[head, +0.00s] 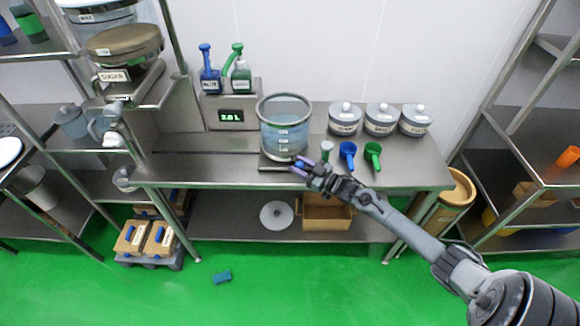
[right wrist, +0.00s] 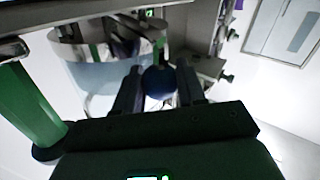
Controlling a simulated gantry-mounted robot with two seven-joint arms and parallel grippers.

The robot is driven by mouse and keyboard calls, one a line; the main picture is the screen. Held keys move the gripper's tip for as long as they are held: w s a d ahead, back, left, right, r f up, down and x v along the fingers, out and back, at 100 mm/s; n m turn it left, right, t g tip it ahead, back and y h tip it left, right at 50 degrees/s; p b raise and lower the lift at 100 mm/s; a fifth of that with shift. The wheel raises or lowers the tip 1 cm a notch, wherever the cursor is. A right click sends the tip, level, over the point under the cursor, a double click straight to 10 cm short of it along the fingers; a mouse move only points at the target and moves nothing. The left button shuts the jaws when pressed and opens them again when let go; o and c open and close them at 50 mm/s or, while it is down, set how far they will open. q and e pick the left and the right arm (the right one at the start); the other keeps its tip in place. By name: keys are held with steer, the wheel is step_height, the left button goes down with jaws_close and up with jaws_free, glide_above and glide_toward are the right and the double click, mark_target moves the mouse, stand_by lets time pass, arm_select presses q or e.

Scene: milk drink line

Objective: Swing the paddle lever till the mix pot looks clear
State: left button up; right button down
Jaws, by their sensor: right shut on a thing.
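The mix pot (head: 285,140) is a clear round vessel with a metal rim, standing on the steel bench; its contents look pale blue-grey. It also shows in the right wrist view (right wrist: 95,75), with dark parts inside near its rim. My right gripper (head: 301,167) is low in front of the pot. In the right wrist view its two dark fingers (right wrist: 160,92) are shut on a dark blue round knob (right wrist: 159,81), which I take for the paddle lever's end. The lever's shaft is mostly hidden. My left gripper is not in view.
Green (head: 373,154) and blue (head: 347,154) scoops stand right of the pot, with lidded jars (head: 382,119) behind. A box with a green display (head: 232,116) and two pump bottles are at its left. A small blue object (head: 222,277) lies on the green floor.

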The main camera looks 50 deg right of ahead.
steer(key=shift+s+d, duration=0.2)
steer(key=shift+d, duration=0.35)
steer(key=shift+s+d, duration=0.2)
steer(key=shift+d, duration=0.3)
steer(key=shift+s+d, duration=0.15)
steer(key=shift+d, duration=0.5)
steer(key=c, duration=1.1)
jaws_free()
steer(key=o, duration=0.4)
steer(key=shift+d+r, duration=0.1)
steer(key=shift+s, duration=0.1)
